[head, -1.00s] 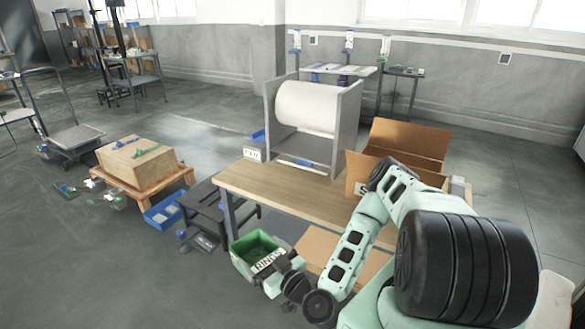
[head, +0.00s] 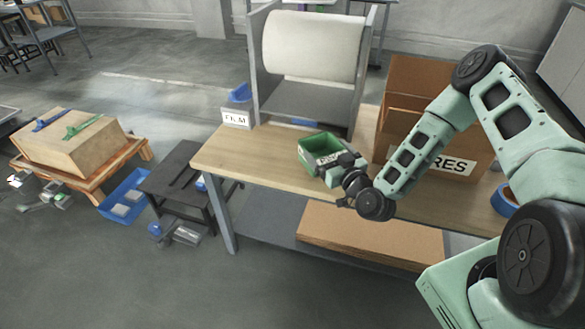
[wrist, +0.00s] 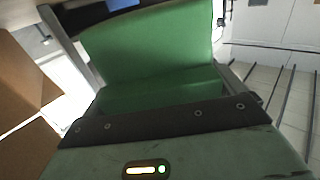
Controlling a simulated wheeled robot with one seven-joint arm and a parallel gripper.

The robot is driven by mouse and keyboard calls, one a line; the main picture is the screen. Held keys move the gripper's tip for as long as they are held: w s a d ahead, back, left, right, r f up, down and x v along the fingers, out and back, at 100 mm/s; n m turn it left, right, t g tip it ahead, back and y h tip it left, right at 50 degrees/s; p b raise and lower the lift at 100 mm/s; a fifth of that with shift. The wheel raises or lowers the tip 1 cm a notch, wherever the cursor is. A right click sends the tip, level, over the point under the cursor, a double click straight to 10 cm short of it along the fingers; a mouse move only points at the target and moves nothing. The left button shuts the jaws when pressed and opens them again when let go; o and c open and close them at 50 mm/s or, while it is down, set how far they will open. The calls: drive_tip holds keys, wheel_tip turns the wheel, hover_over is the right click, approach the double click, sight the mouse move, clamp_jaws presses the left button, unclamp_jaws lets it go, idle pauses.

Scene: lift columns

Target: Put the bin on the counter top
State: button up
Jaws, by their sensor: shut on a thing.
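The green bin (head: 314,147) is at the front of the wooden counter top (head: 262,158) in the head view, in front of the roll stand. My gripper (head: 340,165) is shut on the bin at its near side, over the label. The bin's green inside (wrist: 150,45) fills the middle of the wrist view and looks empty.
A roll stand (head: 310,95) is behind the bin. An open cardboard box (head: 433,130) stands to its right, and a small labelled bin (head: 237,118) to the left. Blue tape (head: 504,200) lies at the right. Flat cardboard (head: 365,235) is on the lower shelf.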

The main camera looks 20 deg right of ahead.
sight(299, 141)
drive_tip(key=w+a+r+b, duration=0.1)
drive_tip(key=w+a, duration=0.1)
drive_tip(key=w+a+r+b, duration=0.1)
drive_tip(key=w+a+r, duration=0.1)
drive_tip(key=w+a+r+b, duration=0.1)
drive_tip(key=w+a, duration=0.1)
drive_tip(key=w, duration=0.1)
drive_tip(key=shift+r, duration=0.35)
wheel_tip(299, 141, down, 5)
drive_tip(key=shift+a+r+b, duration=0.1)
drive_tip(key=shift+b, duration=0.2)
drive_tip(key=shift+f, duration=2.4)
drive_tip(key=o, duration=0.7)
drive_tip(key=shift+f+b, duration=0.1)
drive_tip(key=shift+b, duration=0.2)
